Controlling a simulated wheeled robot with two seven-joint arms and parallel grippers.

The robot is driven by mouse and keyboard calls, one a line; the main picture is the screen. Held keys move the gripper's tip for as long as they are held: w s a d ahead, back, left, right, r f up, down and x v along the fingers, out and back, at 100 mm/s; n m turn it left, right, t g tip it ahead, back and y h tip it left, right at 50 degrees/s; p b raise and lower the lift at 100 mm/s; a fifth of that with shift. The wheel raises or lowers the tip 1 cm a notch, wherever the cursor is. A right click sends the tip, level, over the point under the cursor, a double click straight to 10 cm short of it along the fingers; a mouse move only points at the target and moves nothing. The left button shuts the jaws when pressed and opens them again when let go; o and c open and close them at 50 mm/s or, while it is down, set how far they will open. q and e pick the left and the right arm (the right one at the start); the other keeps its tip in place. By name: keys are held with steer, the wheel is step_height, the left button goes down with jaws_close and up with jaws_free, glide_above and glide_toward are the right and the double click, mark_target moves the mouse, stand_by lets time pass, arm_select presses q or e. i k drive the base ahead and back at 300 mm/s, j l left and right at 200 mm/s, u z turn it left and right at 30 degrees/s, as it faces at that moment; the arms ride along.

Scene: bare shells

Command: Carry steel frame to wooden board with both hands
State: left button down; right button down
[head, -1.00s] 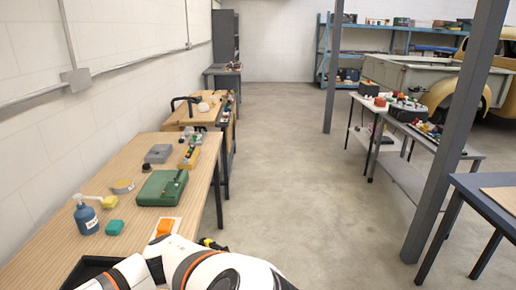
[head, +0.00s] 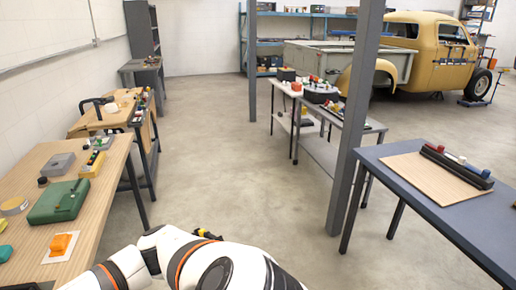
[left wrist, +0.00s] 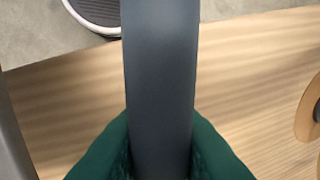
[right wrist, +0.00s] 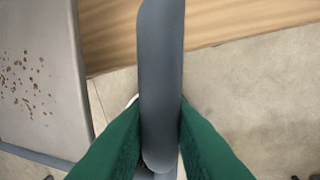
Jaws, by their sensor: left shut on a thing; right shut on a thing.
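The steel frame shows only in part, as a dark grey bar in the left wrist view (left wrist: 160,60) and in the right wrist view (right wrist: 162,60). My left gripper (left wrist: 160,135) is shut on it, green fingers on both sides of the bar. My right gripper (right wrist: 160,125) is shut on another stretch of it in the same way. Wood surface lies behind the bar in both wrist views. The wooden board (head: 408,172) lies on the dark blue-topped table (head: 370,153) at the right of the head view. Neither gripper shows in the head view.
A black rack with coloured pieces (head: 455,168) stands on the board's back part. A grey post (head: 352,130) rises left of that table. The wooden workbench (head: 100,195) at left holds a green case (head: 60,202) and an orange block (head: 60,244). Open concrete floor (head: 225,170) lies between.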

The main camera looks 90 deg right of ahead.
mark_target(429, 174)
steer(key=z, duration=5.25)
steer(key=i+j, duration=0.15)
steer(key=j, duration=0.2)
steer(key=i+j+z, duration=0.15)
steer(key=i+j, duration=0.2)
steer(key=j, duration=0.3)
steer(key=i+j+z, duration=0.15)
steer(key=j, duration=0.2)
steer(key=i+j, duration=0.15)
steer(key=j, duration=0.25)
steer(key=i+j, duration=0.15)
steer(key=j, duration=0.25)
steer(key=i+j, duration=0.15)
steer(key=j, duration=0.25)
steer(key=i+j, duration=0.15)
steer(key=j, duration=0.2)
steer(key=i+j, duration=0.15)
steer(key=j, duration=0.25)
steer(key=i+j, duration=0.15)
steer(key=j, duration=0.25)
steer(key=i+j, duration=0.15)
steer(key=j, duration=0.25)
steer(key=i+j, duration=0.15)
steer(key=j, duration=0.25)
